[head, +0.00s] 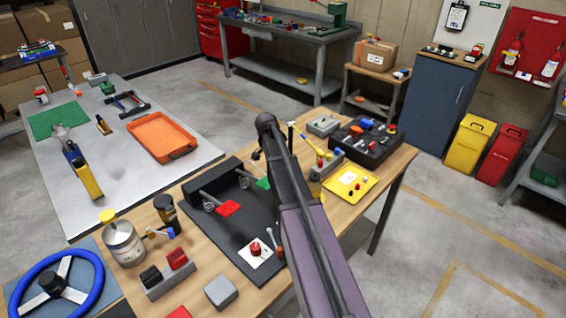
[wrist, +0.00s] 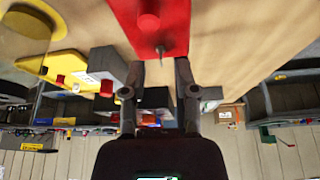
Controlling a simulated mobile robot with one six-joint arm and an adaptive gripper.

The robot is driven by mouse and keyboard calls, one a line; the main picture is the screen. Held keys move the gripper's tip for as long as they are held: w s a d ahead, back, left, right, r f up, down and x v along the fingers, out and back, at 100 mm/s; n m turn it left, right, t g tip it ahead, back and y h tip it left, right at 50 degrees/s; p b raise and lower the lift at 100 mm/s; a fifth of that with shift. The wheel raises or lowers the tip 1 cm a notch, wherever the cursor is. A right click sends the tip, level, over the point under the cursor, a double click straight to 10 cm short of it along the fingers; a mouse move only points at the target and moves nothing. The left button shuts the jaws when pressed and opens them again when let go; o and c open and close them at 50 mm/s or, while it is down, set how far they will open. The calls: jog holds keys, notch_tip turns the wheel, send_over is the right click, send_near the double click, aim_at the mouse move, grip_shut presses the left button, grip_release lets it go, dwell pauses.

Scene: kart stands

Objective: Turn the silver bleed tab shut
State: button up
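In the wrist view, a red block (wrist: 165,22) with a red round knob (wrist: 148,21) lies at the top centre. A small silver tab (wrist: 160,50) stands out near its lower edge. My gripper (wrist: 160,63) is open. Its two fingertips are just short of the silver tab, one to each side of its line. I see no contact, and nothing is held. In the head view my arm crosses the workbench, and I cannot make out the gripper or the silver tab there.
The wooden workbench (head: 196,298) holds a black pedal plate (head: 225,245), a yellow tray (head: 338,191), a black tray (head: 352,134) and a silver canister (head: 124,243). In the wrist view a yellow tray (wrist: 50,66) and a grey block (wrist: 107,63) are left of the fingers.

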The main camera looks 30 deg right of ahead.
jog(key=shift+d+f+b, duration=0.25)
jog(key=shift+f+b, duration=0.15)
jog(key=shift+f, duration=0.2)
